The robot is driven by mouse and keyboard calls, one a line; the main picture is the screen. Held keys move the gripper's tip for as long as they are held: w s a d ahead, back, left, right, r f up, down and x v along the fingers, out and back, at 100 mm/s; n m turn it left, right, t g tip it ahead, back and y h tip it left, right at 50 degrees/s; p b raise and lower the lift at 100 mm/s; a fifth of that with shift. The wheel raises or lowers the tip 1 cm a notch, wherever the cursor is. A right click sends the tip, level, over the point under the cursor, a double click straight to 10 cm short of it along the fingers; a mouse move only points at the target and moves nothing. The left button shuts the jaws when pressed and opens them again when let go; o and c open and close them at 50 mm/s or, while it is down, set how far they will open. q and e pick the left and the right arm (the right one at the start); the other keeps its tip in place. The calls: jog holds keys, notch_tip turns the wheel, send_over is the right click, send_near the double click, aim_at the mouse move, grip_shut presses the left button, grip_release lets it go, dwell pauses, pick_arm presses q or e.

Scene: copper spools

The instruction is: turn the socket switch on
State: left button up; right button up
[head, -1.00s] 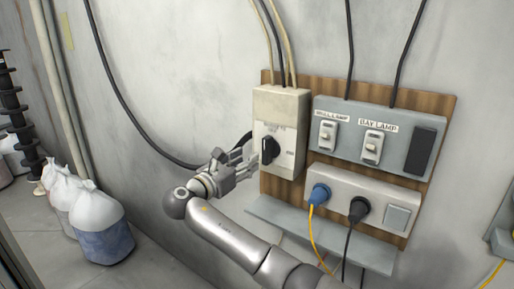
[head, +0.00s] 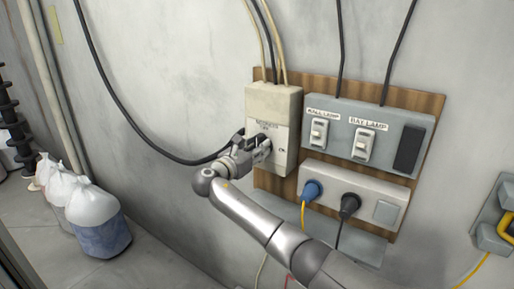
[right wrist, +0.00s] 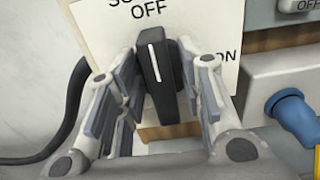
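The socket switch is a cream box (head: 272,105) at the left of the wooden board, with a black rotary knob (right wrist: 160,78). In the right wrist view its label (right wrist: 150,12) reads OFF above the knob and ON to the right. The white line on the knob points up towards OFF. My right gripper (head: 257,147) is in front of the box and hides most of the knob in the head view. In the right wrist view its fingers (right wrist: 163,90) are apart, one on each side of the knob. I cannot tell whether the right finger touches it. My left gripper is not in view.
A grey panel (head: 385,118) with wall lamp and bay lamp switches is right of the box. A socket strip (head: 330,178) below holds a blue plug (head: 311,190) and a black plug (head: 349,204). A grey ledge is under it. Filled bags (head: 95,222) stand left.

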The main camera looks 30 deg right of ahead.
grip_shut()
jog(key=m, duration=0.1)
jog(key=m+b, duration=0.2)
jog(key=m, duration=0.1)
jog(key=shift+s+f, duration=0.2)
jog(key=shift+f, duration=0.05)
jog(key=m+b, duration=0.3)
jog(key=shift+s+f+m, duration=0.1)
jog(key=shift+m, duration=0.2)
jog(key=m+b, duration=0.7)
jog(key=shift+s+d+f, duration=0.1)
jog(key=shift+s+f, duration=0.05)
jog(key=shift+f, duration=0.1)
jog(key=shift+m+b, duration=1.45)
jog(key=shift+m, duration=0.15)
jog(key=shift+r, duration=0.1)
